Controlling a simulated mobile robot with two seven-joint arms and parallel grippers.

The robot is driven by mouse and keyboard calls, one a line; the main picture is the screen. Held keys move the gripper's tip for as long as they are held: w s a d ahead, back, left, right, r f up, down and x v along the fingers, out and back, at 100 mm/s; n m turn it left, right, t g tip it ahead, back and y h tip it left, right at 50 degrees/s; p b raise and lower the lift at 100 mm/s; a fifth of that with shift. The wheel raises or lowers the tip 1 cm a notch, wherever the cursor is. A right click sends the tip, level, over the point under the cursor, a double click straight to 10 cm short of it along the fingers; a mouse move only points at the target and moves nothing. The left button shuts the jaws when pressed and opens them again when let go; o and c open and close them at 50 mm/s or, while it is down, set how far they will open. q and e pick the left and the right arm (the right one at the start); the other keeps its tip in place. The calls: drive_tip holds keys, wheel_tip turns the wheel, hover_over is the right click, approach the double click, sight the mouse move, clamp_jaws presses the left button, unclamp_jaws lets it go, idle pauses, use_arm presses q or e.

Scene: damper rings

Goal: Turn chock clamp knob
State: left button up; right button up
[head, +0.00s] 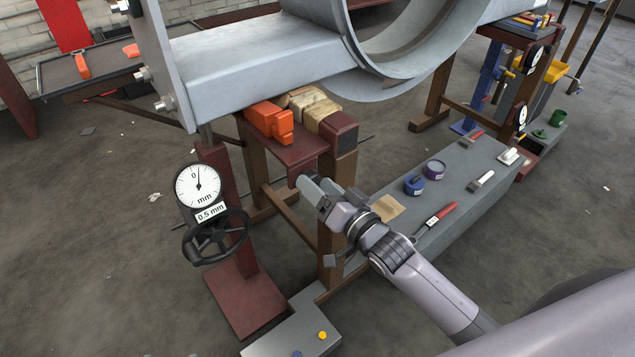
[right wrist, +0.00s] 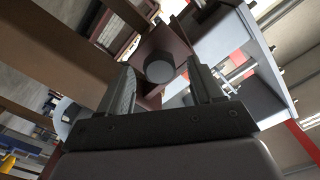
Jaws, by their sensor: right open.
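The clamp knob is a dark grey round knob (right wrist: 158,68) on a dark red plate, seen in the right wrist view. My right gripper (right wrist: 160,78) is open, with one finger on each side of the knob's face and a visible gap at both sides. In the head view the right gripper (head: 308,188) is at the front end of the dark red clamp bracket (head: 297,150), and it hides the knob there. An orange chock (head: 268,120) and wooden blocks (head: 315,108) sit on the stand under the large grey ring. My left gripper is not in view.
A dial gauge (head: 198,186) and a black handwheel (head: 216,238) stand left of the gripper on a red post. A grey bench (head: 470,185) with brushes and tins is at right. The grey ring (head: 405,50) hangs above. Bare floor lies at the left.

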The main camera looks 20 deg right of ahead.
drive_tip(key=shift+s+d, duration=0.15)
drive_tip(key=shift+s, duration=0.25)
drive_tip(key=p+v, duration=0.4)
drive_tip(key=v, duration=0.2)
idle(0.4)
idle(0.4)
